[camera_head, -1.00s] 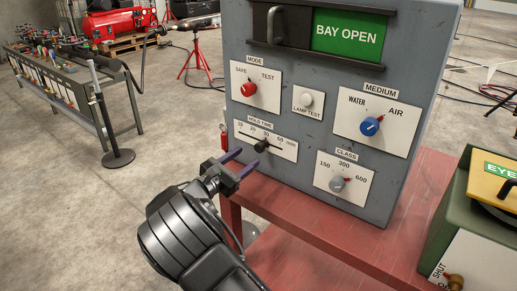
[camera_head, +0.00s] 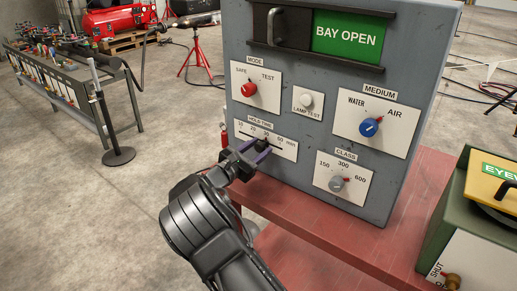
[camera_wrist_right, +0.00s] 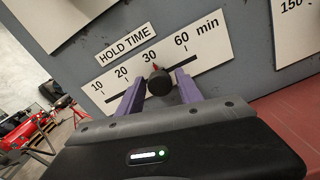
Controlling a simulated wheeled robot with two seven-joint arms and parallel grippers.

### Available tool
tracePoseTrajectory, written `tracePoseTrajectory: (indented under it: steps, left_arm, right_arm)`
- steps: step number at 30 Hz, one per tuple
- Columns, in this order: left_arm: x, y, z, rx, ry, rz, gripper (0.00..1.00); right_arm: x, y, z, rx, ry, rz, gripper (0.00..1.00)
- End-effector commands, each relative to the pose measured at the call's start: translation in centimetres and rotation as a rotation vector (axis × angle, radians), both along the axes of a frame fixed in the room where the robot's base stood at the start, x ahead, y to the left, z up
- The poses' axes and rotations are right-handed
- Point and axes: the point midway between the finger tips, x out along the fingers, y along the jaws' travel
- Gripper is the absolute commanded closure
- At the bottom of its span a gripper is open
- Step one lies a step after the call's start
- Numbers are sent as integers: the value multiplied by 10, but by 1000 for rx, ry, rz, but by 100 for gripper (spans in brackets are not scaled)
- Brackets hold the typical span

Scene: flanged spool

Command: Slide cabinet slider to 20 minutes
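The hold time panel (camera_wrist_right: 205,45) is white with marks 10, 20, 30 and 60 min. Its black slider knob (camera_wrist_right: 160,82) sits in the slot with a red pointer close to the 30 mark. My right gripper (camera_wrist_right: 160,78) has its two purple fingers on either side of the knob, with small gaps, so it looks open around it. In the head view, my right gripper (camera_head: 259,152) is in front of the hold time panel (camera_head: 287,149) and partly hides the slot and knob. My left gripper is not in view.
The grey cabinet (camera_head: 400,62) also carries a red mode knob (camera_head: 249,90), a lamp test button (camera_head: 306,100), a blue medium knob (camera_head: 369,127) and a grey class knob (camera_head: 337,183). It stands on a red bench (camera_head: 310,225). A green box (camera_head: 462,185) stands at right.

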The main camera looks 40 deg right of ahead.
Motion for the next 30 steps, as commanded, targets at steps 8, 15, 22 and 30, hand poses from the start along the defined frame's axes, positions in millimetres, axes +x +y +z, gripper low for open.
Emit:
tracePoseTrajectory:
  steps: [8, 15, 22, 30]
  left_arm:
    - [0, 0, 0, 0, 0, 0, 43]
    - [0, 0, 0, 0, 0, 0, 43]
    - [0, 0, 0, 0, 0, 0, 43]
    - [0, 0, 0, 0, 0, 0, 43]
  right_arm:
    - [0, 0, 0, 0, 0, 0, 81]
    - [0, 0, 0, 0, 0, 0, 100]
    - [0, 0, 0, 0, 0, 0, 100]
    - [0, 0, 0, 0, -1, 0, 100]
